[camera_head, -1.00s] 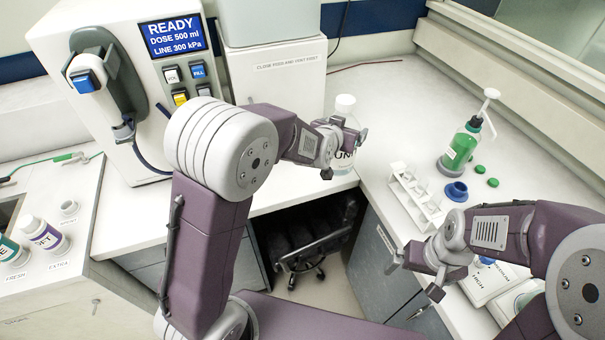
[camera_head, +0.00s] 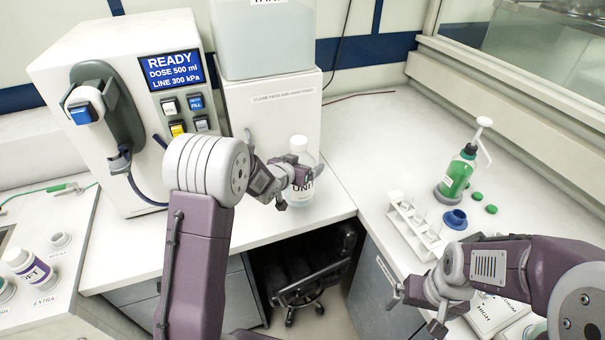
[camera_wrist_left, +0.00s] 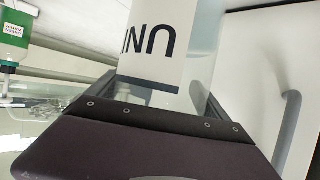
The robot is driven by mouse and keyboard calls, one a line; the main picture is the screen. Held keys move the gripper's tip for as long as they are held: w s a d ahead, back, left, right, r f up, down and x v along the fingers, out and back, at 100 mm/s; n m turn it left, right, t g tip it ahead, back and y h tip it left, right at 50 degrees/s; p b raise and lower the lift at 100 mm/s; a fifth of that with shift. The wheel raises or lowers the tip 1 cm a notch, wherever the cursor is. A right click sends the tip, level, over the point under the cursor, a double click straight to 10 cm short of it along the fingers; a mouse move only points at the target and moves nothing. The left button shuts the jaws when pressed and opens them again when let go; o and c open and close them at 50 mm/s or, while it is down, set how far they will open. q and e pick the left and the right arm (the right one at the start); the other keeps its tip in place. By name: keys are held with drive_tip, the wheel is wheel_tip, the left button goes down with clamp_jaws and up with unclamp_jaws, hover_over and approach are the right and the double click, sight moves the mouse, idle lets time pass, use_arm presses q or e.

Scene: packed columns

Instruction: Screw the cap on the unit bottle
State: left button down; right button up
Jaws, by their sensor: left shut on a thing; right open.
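The unit bottle (camera_head: 301,196), pale and clear with a white label, is upright at the back counter's right end. My left gripper (camera_head: 298,178) is shut around its upper body. In the left wrist view its label (camera_wrist_left: 158,42) appears upside down beyond the gripper. The bottle's top (camera_head: 299,143) is whitish; I cannot tell whether that is a cap or the bare neck. I cannot tell if its base touches the counter. Green caps (camera_head: 477,196) and a blue round piece (camera_head: 455,219) lie on the right counter. My right gripper (camera_head: 415,308) is open and empty near that counter's front edge.
The dispenser (camera_head: 130,100) with a READY screen and a tank on a white cabinet (camera_head: 272,125) stand behind. A white rack (camera_head: 417,226) and a green pump bottle (camera_head: 456,178) stand on the right counter. Labelled bottles (camera_head: 32,266) stand at left.

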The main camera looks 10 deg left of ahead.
use_arm(q)
drive_tip(key=shift+r, duration=0.1)
wheel_tip(320, 180, down, 4)
drive_tip(key=b, duration=0.3)
drive_tip(key=shift+b, duration=0.4)
unclamp_jaws()
drive_tip(key=shift+f, duration=0.2)
drive_tip(key=shift+s+r+p, duration=0.1)
drive_tip(key=shift+r+p, duration=0.2)
drive_tip(key=v, duration=1.2)
drive_tip(key=shift+f, duration=0.15)
